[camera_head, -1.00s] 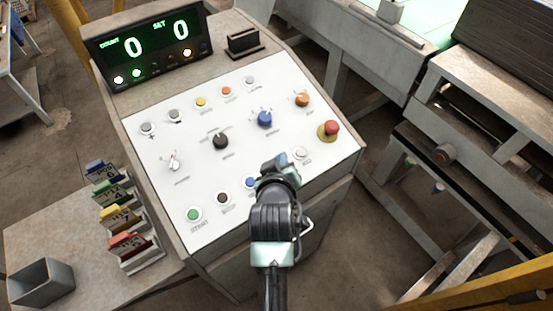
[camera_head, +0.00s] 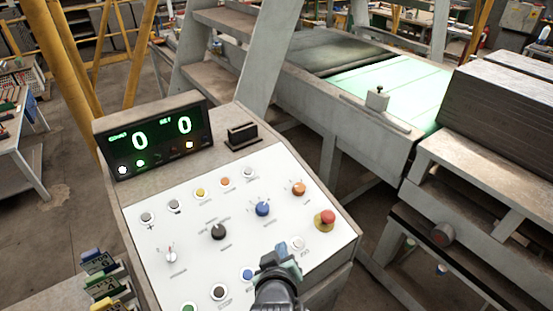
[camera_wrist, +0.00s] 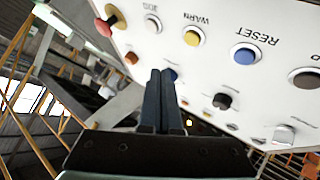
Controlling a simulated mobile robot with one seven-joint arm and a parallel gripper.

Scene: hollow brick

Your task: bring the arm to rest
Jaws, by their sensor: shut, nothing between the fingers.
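My gripper (camera_head: 280,262) is over the lower right part of the white control panel (camera_head: 190,236), near the white button (camera_head: 297,243). In the wrist view its two dark fingers (camera_wrist: 160,98) are together, with nothing between them. The wrist view looks along the panel face, with the labels upside down. My fingertips overlap a blue knob there; I cannot tell how far off the panel they are.
The red mushroom button (camera_head: 326,217) sits right of my gripper. The blue knob (camera_head: 263,209) and black knob (camera_head: 218,232) stick up from the panel. The display (camera_head: 155,138) shows two zeros. A conveyor frame (camera_head: 350,110) stands behind. Labelled coloured blocks (camera_head: 98,272) are at lower left.

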